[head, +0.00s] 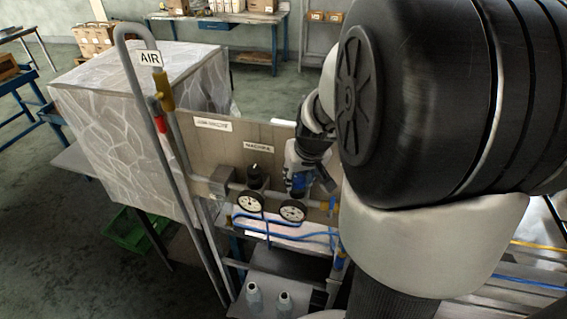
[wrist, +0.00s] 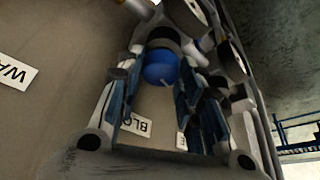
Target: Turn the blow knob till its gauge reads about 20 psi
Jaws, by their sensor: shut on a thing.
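The blue blow knob (wrist: 161,68) shows in the wrist view between the two fingers of my gripper (wrist: 158,82). My gripper is shut on it. In the head view my gripper (head: 298,183) is at the panel's right side, and the knob is mostly hidden by the fingers. The round white gauge (head: 292,212) sits just below my gripper; its needle is too small to read. In the wrist view gauge faces show edge-on at the upper right. A label starting "BLO" (wrist: 136,125) is partly covered by a finger.
A second gauge (head: 250,202) with a black knob (head: 255,174) stands to the left. A grey pipe (head: 158,120) with a red and yellow valve and an AIR sign (head: 150,58) rises farther left. Blue hoses run below the gauges. Two small bottles (head: 284,302) stand underneath.

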